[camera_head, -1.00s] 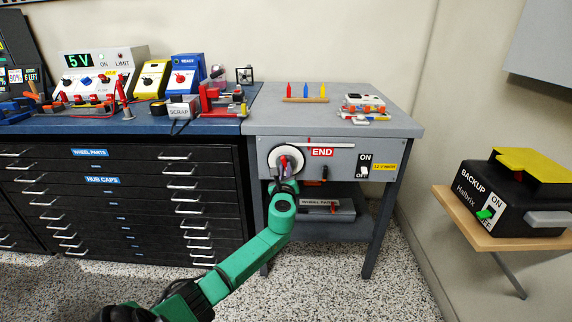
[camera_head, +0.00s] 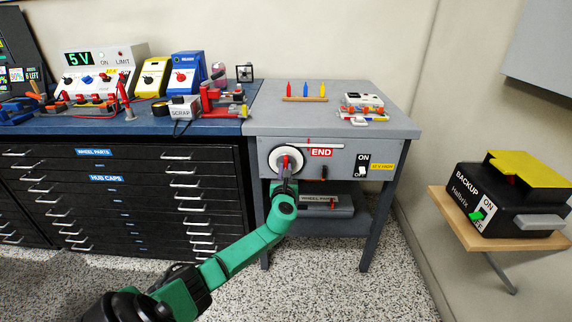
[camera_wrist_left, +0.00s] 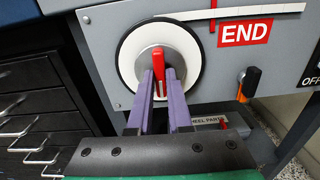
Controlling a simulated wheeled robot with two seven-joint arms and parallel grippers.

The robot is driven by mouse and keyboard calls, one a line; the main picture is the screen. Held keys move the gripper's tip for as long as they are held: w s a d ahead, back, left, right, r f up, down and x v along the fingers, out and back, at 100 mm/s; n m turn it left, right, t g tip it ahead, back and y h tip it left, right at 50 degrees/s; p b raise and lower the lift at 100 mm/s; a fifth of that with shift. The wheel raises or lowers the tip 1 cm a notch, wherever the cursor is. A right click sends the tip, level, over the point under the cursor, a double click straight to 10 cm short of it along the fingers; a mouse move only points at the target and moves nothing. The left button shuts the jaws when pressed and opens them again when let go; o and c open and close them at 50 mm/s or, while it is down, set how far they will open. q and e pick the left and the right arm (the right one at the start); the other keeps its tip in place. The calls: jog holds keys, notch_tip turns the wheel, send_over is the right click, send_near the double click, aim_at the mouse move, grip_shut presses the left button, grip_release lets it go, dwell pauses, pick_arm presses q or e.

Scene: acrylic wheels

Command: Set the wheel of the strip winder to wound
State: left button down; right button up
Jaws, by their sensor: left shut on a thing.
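The wheel of the strip winder is a white disc with a dark rim (camera_head: 275,155) on the grey bench's front panel. It shows large in the left wrist view (camera_wrist_left: 189,48), with a grey hub and a red grip bar standing near upright (camera_wrist_left: 158,65). My left gripper (camera_wrist_left: 157,80) has its purple fingers shut on the red grip bar, one on each side; the fingers hide part of the lower disc. Above the wheel runs a pale strip with a red mark (camera_head: 308,141), just left of the red END label (camera_head: 321,153). My right gripper is out of view.
An orange-and-black lever (camera_wrist_left: 247,82) and an ON/OFF switch (camera_head: 362,165) sit right of the wheel. A grey WHEEL PARTS box (camera_head: 340,206) lies on the shelf below. Black drawers (camera_head: 120,200) stand close on the left.

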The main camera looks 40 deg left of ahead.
pick_arm(q)
jog(key=shift+m+p, duration=0.55)
jog(key=shift+m, duration=0.05)
jog(key=m+p, duration=0.2)
jog(key=shift+m, duration=0.6)
jog(key=shift+f, duration=0.15)
jog(key=shift+r+m+p, duration=0.2)
jog(key=shift+m+p, duration=0.4)
jog(key=shift+p, duration=0.1)
jog(key=m+p, duration=0.2)
jog(key=m, duration=0.1)
jog(key=shift+f+m, duration=0.15)
jog(key=shift+m, duration=0.15)
